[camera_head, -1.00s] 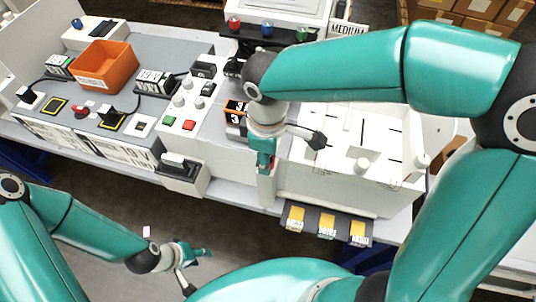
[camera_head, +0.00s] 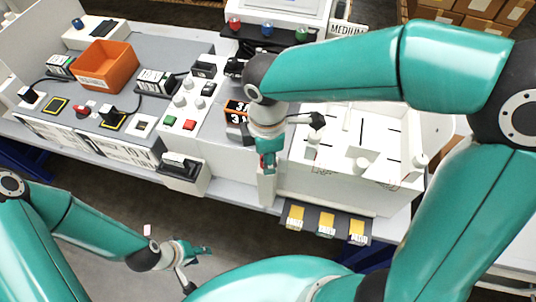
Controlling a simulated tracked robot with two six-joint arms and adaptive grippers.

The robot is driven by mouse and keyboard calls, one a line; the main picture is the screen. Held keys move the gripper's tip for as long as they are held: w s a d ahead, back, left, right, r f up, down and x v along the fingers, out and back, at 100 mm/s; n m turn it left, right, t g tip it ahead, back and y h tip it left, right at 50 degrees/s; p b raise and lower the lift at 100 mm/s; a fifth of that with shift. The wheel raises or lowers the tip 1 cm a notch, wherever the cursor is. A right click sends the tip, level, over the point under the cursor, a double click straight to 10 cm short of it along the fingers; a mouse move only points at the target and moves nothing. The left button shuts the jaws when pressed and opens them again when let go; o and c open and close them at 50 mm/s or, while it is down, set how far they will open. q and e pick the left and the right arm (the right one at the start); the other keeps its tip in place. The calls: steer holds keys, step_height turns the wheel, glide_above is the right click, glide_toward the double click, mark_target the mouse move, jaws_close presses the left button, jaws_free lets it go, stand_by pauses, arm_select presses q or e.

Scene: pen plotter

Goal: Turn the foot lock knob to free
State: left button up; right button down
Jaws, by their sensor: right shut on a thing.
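My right gripper (camera_head: 267,168) points down at the front left corner of the white plotter, on top of a narrow white post (camera_head: 267,190). It is shut on a small part there, which I take to be the foot lock knob. The fingers hide nearly all of it, and a little red shows between them. I cannot read the knob's setting. My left gripper (camera_head: 200,268) is open and empty, low in front of the bench, away from the plotter.
The white plotter bed (camera_head: 385,125) lies right of my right gripper. Yellow-marked slots (camera_head: 326,225) are below its front edge. A control panel with green and red buttons (camera_head: 189,125), a black digit display and an orange bin (camera_head: 105,64) stand to the left.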

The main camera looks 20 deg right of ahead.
steer(key=c, duration=0.8)
jaws_free()
steer(key=shift+r, duration=0.1)
step_height(320, 180, up, 12)
steer(key=shift+f, duration=0.15)
